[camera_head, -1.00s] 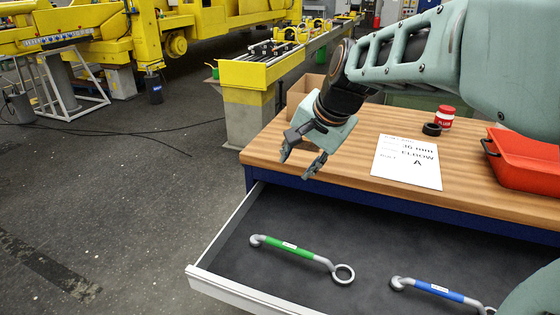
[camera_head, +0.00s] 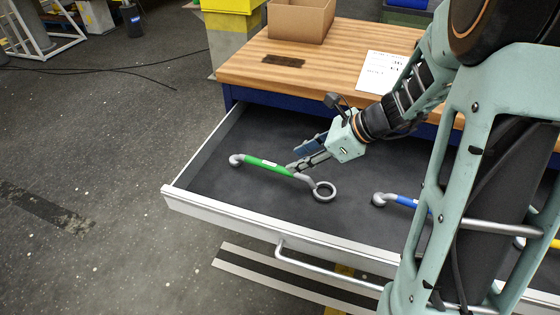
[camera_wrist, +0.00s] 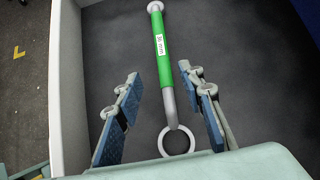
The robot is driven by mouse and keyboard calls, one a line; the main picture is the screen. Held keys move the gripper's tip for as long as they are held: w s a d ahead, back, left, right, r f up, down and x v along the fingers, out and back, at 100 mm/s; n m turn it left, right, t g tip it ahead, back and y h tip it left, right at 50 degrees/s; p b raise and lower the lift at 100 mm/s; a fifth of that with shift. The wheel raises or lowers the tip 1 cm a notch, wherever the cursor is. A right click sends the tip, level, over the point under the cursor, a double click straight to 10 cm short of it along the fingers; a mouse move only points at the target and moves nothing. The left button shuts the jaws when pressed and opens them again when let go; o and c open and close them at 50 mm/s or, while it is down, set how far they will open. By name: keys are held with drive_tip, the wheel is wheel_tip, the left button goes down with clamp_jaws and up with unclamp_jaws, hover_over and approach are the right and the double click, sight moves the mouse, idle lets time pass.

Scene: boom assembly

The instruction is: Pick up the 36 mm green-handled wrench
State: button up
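The green-handled wrench (camera_head: 268,165) lies in the open drawer, with its ring end toward the right. In the wrist view the green-handled wrench (camera_wrist: 160,58) runs away from me, and its white label reads 36 mm. My gripper (camera_head: 299,158) is low over the drawer, by the wrench's ring end and grey shaft. In the wrist view my gripper (camera_wrist: 158,112) is open, with one blue-padded finger on each side of the wrench's shaft. Neither finger visibly touches the wrench. I cannot tell the exact height of the fingertips above it.
A blue-handled wrench (camera_head: 405,201) lies to the right in the drawer, partly hidden by my arm. The drawer's front wall (camera_head: 270,231) and left side wall bound the space. The wooden worktop (camera_head: 330,58) holds a cardboard box (camera_head: 300,19) and a paper sheet (camera_head: 381,72).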

sight(275, 165)
drive_tip(key=shift+d+f+m, duration=0.15)
drive_tip(key=shift+f+m, duration=0.25)
drive_tip(key=shift+w+f, duration=0.1)
drive_tip(key=shift+f, duration=0.15)
drive_tip(key=x, duration=0.2)
drive_tip(key=b+x, duration=0.1)
drive_tip(key=x, duration=0.2)
drive_tip(key=shift+a+r, duration=0.2)
drive_tip(key=shift+r, duration=0.05)
drive_tip(key=shift+w+a+r+b+x, duration=0.1)
drive_tip(key=shift+r+x, duration=0.05)
drive_tip(key=shift+x, duration=0.75)
drive_tip(key=shift+w+a+r+b+x, duration=0.1)
drive_tip(key=shift+x, duration=0.8)
drive_tip(key=shift+w+a+r+b+x, duration=0.1)
drive_tip(key=shift+a+r+x, duration=0.05)
drive_tip(key=shift+x, duration=0.75)
drive_tip(key=shift+c, duration=0.3)
clamp_jaws()
drive_tip(key=shift+r, duration=0.1)
